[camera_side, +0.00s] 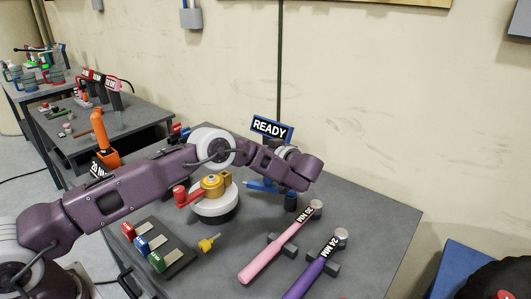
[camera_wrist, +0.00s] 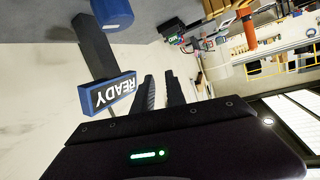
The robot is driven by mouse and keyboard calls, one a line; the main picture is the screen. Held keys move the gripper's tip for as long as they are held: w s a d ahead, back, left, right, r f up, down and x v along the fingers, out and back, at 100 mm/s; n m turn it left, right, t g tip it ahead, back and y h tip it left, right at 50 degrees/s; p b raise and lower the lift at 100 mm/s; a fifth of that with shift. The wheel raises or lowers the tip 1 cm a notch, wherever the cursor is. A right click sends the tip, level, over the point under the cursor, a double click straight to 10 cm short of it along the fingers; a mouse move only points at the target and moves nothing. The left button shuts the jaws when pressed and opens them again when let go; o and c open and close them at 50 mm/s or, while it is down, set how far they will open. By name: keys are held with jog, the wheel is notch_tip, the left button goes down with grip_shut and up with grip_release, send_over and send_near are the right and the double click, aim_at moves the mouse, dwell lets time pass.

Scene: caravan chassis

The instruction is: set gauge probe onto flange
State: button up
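A round white and black base (camera_side: 215,207) on the table carries a gold, flange-like hub (camera_side: 213,187). Red and blue parts stand around it. A dark rack (camera_side: 166,250) with red, blue and green blocks is at front left, and a small yellow piece (camera_side: 209,243) lies beside it. I cannot tell which part is the gauge probe. My arm reaches over the hub; its end is by the blue part (camera_side: 262,186), with the fingers hard to see there. In the wrist view, my gripper (camera_wrist: 160,78) shows two dark fingers apart, with nothing visible between them.
A blue READY sign (camera_side: 271,129) stands behind my wrist; it is close to the fingers in the wrist view (camera_wrist: 110,94). The table's right side is clear.

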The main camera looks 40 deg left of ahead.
aim_at(271, 183)
jog(key=h, duration=0.1)
jog(key=g+h, duration=0.1)
jog(key=m+g+h, duration=0.1)
jog(key=shift+a+f+h, duration=0.4)
grip_shut()
jog(key=w+d+r+m+h, duration=0.25)
jog(key=r+m+h, duration=0.2)
jog(key=h, duration=0.35)
notch_tip(271, 183, down, 9)
jog(key=s+d, duration=0.1)
jog(key=shift+s+d+t, duration=0.15)
jog(key=shift+d+t, duration=0.05)
jog(key=shift+t, duration=0.1)
jog(key=s+n, duration=0.1)
jog(key=n, duration=0.1)
jog(key=s+d+n+g+y, duration=0.1)
jog(key=s+n, duration=0.1)
jog(key=n, duration=0.1)
jog(key=shift+s+d, duration=0.1)
